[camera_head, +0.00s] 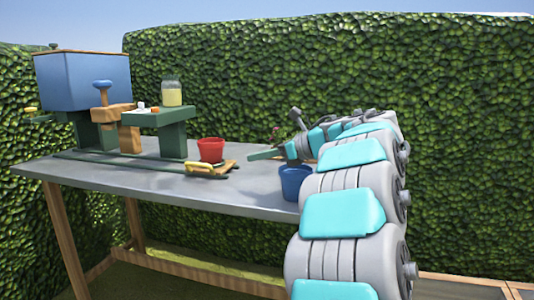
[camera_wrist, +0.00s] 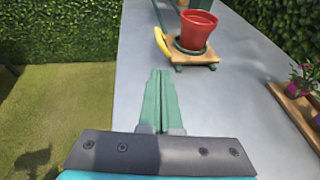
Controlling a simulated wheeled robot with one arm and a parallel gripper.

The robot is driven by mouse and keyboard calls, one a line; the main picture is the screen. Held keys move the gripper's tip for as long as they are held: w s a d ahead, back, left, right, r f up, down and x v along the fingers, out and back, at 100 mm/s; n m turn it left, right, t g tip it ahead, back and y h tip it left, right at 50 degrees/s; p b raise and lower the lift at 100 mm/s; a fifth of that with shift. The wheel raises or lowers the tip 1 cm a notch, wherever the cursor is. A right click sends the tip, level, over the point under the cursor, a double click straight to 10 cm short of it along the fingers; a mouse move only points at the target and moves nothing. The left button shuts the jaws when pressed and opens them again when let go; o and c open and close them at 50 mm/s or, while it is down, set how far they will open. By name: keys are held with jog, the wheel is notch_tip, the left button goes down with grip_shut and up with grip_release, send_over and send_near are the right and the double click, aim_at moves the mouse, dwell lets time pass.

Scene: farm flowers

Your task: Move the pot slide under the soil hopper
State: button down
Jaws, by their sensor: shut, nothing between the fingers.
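The pot slide (camera_head: 210,170) is a small wooden carriage on dark rails on the grey table, with a yellow handle at its near side. A red pot (camera_head: 210,150) stands upright on it. The slide (camera_wrist: 207,61) and the red pot (camera_wrist: 196,32) also show at the top of the wrist view, with the yellow handle (camera_wrist: 162,41) on the left. The soil hopper (camera_head: 83,82) is a blue bin on green legs at the table's left end, apart from the slide. My gripper (camera_wrist: 160,75) is shut and empty over the table, short of the slide; in the head view it points left (camera_head: 252,156).
A green stand (camera_head: 175,117) with a jar (camera_head: 171,93) on top is between hopper and slide. A blue pot (camera_head: 295,182) stands beside my arm. A wooden tray with potted flowers (camera_wrist: 303,108) is at the right in the wrist view. Hedges enclose the table.

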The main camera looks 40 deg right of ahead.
aim_at(209, 167)
jog(key=p+x, duration=0.1)
jog(key=x, duration=1.3)
jog(key=shift+p, duration=0.3)
jog(key=shift+w+a, duration=0.1)
